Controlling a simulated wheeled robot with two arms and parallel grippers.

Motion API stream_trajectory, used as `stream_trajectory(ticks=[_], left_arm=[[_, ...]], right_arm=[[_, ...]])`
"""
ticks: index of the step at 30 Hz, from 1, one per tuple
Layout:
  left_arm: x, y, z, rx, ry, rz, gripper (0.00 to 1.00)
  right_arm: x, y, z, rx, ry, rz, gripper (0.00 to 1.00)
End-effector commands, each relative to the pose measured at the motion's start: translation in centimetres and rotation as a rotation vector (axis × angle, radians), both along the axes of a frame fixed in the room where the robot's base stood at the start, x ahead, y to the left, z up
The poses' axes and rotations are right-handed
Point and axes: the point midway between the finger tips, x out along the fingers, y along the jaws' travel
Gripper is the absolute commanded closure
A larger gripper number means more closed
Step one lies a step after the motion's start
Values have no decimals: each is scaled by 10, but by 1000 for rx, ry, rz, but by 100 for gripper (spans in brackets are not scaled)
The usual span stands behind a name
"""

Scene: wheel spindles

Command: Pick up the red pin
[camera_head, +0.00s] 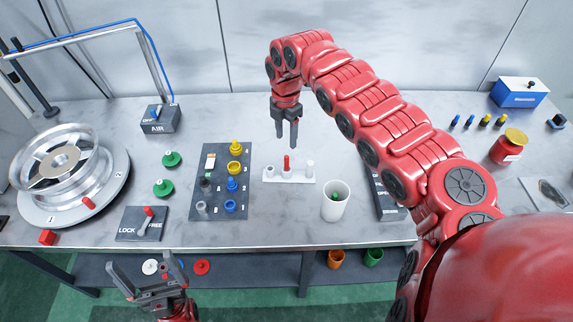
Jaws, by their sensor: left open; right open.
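A red pin (287,162) stands upright in the middle of a small white holder (272,177) near the table's centre, with a white piece (310,168) to its right. My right gripper (286,142) points down over the holder, its fingers apart and empty, and appears just above or behind the red pin. I cannot tell the exact gap. My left gripper (146,272) is open and empty, low in front of the table's front edge. Another red peg (88,203) lies at the wheel turntable's rim.
A white cup (335,203) stands right of the holder. A dark board (220,149) with yellow, blue and other small parts lies to the left. The silver wheel (58,161), the lock lever plate (142,228) and green knobs (163,187) are further left. My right arm covers the right-centre.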

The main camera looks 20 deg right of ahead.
Motion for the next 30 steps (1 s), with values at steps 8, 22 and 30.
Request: stream_trajectory(ticks=[8,22,30], left_arm=[[0,0,24,0,0,0,0],[0,0,49,0,0,0,0],[0,0,51,0,0,0,0]], right_arm=[[0,1,-51,3,1,-2,46],[-2,1,-102,4,-5,0,46],[-2,-1,-115,2,-6,-1,46]])
